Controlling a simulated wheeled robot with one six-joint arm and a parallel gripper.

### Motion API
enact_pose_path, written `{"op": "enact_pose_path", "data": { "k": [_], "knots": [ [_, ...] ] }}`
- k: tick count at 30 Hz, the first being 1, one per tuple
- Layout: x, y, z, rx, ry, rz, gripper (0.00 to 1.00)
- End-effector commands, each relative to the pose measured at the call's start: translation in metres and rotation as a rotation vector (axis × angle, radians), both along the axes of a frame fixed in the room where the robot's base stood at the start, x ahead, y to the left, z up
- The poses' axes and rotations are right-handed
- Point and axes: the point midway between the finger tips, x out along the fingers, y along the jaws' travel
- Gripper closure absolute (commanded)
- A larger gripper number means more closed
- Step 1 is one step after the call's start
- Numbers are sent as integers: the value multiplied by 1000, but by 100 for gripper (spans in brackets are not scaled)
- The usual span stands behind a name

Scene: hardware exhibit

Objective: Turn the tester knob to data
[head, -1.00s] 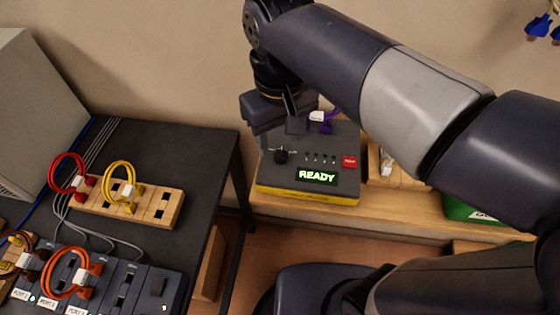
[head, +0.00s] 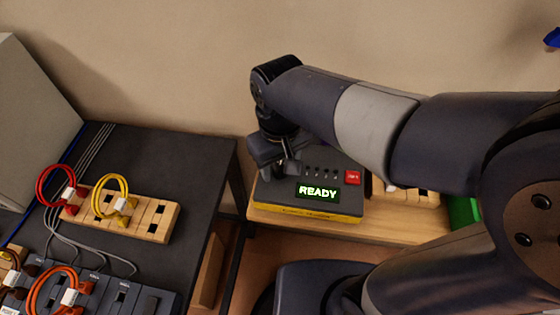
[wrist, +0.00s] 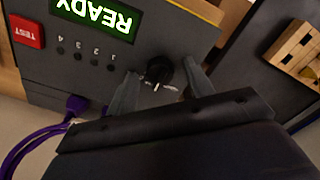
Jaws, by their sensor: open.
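The tester (head: 330,210) is a dark grey box with a yellow front edge on a wooden shelf. Its green screen (head: 318,191) reads READY, and a red TEST button (head: 353,177) sits at its right. In the wrist view the tester (wrist: 170,35) appears upside down. Its black knob (wrist: 158,72) has a pale pointer mark; the labels beside it are too small to read. My gripper (wrist: 160,85) is open, with one finger on each side of the knob; I cannot tell whether they touch it. In the head view my gripper (head: 280,170) hides the knob.
A purple cable (wrist: 75,105) is plugged into the tester's back side. A dark table (head: 190,160) at left holds a wooden block (head: 155,220) with red and yellow cables, and a panel with an orange cable (head: 50,290). A wooden block (head: 420,195) stands right of the tester.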

Motion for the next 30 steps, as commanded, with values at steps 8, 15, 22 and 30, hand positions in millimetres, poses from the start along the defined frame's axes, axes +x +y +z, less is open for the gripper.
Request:
{"op": "enact_pose_path", "data": {
  "k": [8,15,22,30],
  "knots": [
    [0,0,0,0,0,0,68],
    [0,0,0,1,-1,0,87],
    [0,0,1,1,-1,-4,95],
    [0,0,1,0,0,-85,95]
  ]
}}
